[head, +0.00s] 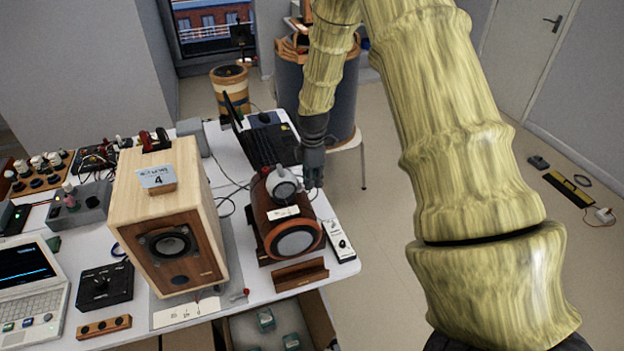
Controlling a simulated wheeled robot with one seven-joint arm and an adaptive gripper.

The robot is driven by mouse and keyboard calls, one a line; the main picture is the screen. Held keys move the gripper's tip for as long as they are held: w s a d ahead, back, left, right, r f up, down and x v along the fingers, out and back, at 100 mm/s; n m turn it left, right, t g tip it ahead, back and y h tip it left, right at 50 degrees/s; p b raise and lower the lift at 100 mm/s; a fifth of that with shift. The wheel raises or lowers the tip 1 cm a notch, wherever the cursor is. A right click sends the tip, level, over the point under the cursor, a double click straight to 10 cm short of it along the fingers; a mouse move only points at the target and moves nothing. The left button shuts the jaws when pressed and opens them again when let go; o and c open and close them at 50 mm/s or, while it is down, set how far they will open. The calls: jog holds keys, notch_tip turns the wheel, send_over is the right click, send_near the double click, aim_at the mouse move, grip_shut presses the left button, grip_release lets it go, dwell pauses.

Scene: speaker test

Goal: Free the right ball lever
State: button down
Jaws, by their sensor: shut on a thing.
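A dark red-brown cylinder device (268,215) with a pale round front lies on the white table, right of the wooden speaker. A grey-white round part (284,184) sits on top of it. My gripper (313,178) reaches down from above at the device's right side, just right of that round part. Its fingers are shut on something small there. The fingers hide most of it; from its place I take it to be the right ball lever, but its shape and whether it is free cannot be made out.
The wooden speaker box (178,224) stands close to the device's left. A black finned unit (258,140) is behind it. A white control strip (340,241) and a brown wooden block (299,275) lie near the table's right edge. Open floor is further right.

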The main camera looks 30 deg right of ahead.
jog(key=shift+s+a+m, duration=0.15)
jog(key=shift+s+m, duration=0.25)
jog(key=shift+m, duration=0.7)
jog(key=m, duration=0.2)
jog(key=s+a+m, duration=0.1)
jog(key=m, duration=0.3)
jog(key=shift+s+a+m+b, duration=0.4)
jog(key=shift+s+a+m, duration=0.1)
jog(key=shift+a+m, duration=0.15)
jog(key=shift+m, duration=0.4)
jog(key=shift+a+m, duration=0.2)
jog(key=shift+m, duration=0.45)
